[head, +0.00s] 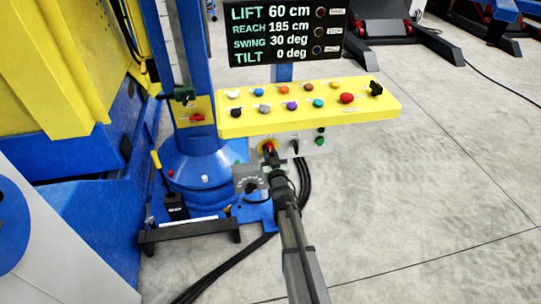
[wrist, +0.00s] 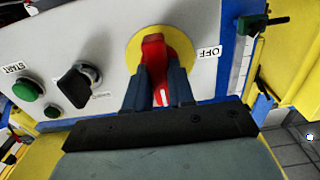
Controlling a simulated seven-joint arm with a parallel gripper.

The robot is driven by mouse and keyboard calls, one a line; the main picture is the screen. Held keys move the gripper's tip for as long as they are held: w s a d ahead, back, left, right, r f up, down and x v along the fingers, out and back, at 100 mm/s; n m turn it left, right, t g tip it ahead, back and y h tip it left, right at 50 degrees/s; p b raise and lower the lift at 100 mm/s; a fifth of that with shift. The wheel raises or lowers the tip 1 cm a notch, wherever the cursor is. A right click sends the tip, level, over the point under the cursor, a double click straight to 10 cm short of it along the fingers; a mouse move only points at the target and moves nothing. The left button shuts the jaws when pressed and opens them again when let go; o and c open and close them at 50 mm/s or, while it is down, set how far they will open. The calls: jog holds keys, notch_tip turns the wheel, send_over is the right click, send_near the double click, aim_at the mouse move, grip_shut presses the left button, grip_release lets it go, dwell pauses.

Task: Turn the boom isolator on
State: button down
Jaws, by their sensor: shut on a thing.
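The boom isolator is a red rotary handle (wrist: 153,48) on a round yellow plate (wrist: 181,44), set in a grey panel (wrist: 110,22). An OFF label (wrist: 209,52) sits beside the plate, at the right in the wrist view. The handle stands near upright in that picture, with a white mark on its lower end. My gripper (wrist: 158,88) is shut on the handle, one dark finger on each side. In the head view the red handle (head: 269,147) shows under the yellow console, with my gripper (head: 268,160) at it. No ON label is visible.
A black selector (wrist: 76,84) and a green START button (wrist: 28,89) share the panel. The yellow console (head: 360,103) with several coloured knobs overhangs it. A grey dial plate (head: 247,179) shows below. Blue column at left; open floor at right.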

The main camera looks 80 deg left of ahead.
jog(key=c, duration=1)
grip_release()
jog(key=shift+a, duration=0.15)
jog(key=shift+o, duration=0.2)
jog(key=d, duration=1.4)
